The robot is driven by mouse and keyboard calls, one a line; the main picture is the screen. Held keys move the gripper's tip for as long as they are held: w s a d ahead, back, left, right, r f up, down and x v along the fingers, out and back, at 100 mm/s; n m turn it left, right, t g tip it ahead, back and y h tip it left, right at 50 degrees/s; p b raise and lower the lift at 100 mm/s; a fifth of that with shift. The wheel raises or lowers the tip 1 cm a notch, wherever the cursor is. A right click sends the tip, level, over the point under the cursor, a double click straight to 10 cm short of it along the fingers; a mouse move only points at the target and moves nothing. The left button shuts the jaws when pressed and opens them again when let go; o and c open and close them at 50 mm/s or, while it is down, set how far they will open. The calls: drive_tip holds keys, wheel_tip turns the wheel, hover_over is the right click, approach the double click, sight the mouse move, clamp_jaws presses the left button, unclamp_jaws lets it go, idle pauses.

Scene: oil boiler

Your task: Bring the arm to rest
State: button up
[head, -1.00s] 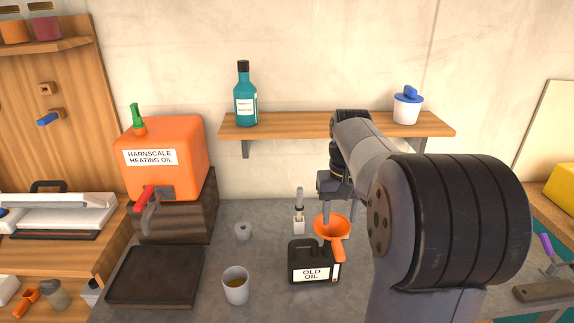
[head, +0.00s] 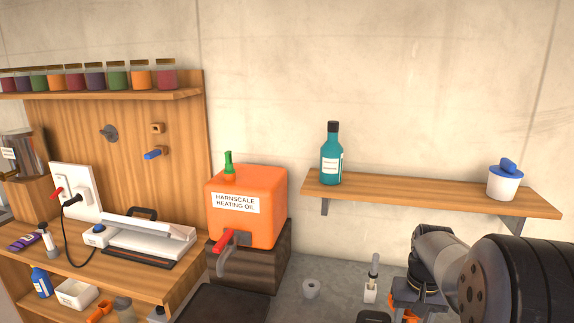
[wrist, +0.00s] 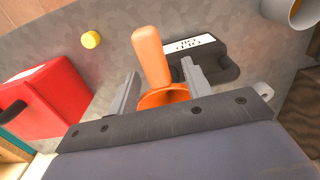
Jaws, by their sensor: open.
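My arm reaches in from the lower right of the head view. My gripper (wrist: 160,68) is open in the wrist view, with one finger on each side of the orange funnel (wrist: 165,98) and its handle (wrist: 150,55). I cannot tell whether the fingers touch it. The black OLD OIL canister (wrist: 222,70) lies just beyond the right finger. In the head view only the canister's top (head: 374,317) shows at the bottom edge, and my gripper's fingers are cut off.
The orange heating oil tank (head: 245,215) stands on a dark block. A shelf (head: 430,192) holds a teal bottle (head: 331,160) and a white tub (head: 504,183). The wrist view shows a red box (wrist: 50,100), a yellow cap (wrist: 91,40) and a round cup (wrist: 290,12).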

drive_tip(key=shift+f+b, duration=0.6)
drive_tip(key=shift+f, duration=0.05)
wheel_tip(320, 180, up, 10)
drive_tip(key=shift+r, duration=0.2)
wheel_tip(320, 180, down, 10)
drive_tip(key=shift+f+p, duration=0.1)
drive_tip(key=shift+p, duration=0.3)
wheel_tip(320, 180, up, 9)
drive_tip(key=p, duration=0.4)
drive_tip(key=shift+f, duration=0.15)
drive_tip(key=shift+w+a+f+b, duration=0.4)
drive_tip(key=shift+w+a+f, duration=0.1)
drive_tip(key=shift+w, duration=0.1)
